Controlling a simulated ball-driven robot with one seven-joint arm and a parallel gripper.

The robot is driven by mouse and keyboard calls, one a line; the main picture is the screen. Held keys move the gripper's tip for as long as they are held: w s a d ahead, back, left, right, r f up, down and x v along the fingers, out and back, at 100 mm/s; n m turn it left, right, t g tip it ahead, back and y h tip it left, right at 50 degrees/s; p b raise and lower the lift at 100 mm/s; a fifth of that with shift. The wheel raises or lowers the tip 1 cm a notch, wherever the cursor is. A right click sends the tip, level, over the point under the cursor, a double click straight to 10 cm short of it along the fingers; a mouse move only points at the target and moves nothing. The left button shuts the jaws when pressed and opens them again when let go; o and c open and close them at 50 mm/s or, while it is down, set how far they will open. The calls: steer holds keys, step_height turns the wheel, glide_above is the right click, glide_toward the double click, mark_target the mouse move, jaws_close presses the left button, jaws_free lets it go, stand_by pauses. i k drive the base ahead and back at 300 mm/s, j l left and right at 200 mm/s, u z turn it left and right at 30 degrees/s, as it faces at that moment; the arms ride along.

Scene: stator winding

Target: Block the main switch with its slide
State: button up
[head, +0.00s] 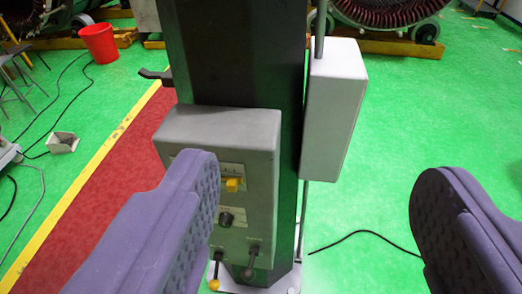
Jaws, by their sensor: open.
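A grey switch box (259,158) is mounted on the front of a dark column (236,55). Its front panel carries a yellow part (234,184) at the top, a dark round knob (225,219) below it, and levers (251,260) at the bottom. I cannot tell which part is the main switch or its slide. My gripper (314,205) is open and empty, with purple padded fingers wide apart. The left finger covers the left part of the box's front panel; the right finger is over the green floor, clear of the box.
A second, light grey box (334,108) is on the column's right side, beside a vertical rod. A red bucket (99,43), a small container (62,142) and cables lie on the left floor. Large stators (392,12) stand at the back. The green floor at right is mostly free, with one black cable.

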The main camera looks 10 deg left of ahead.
mark_target(232, 185)
steer(key=u, duration=0.35)
steer(key=i+l, duration=0.1)
steer(key=l, duration=0.3)
steer(key=i+l+u, duration=0.15)
steer(key=l, duration=0.6)
steer(key=i+l+u, duration=0.1)
steer(key=l, duration=0.3)
steer(key=i, duration=0.05)
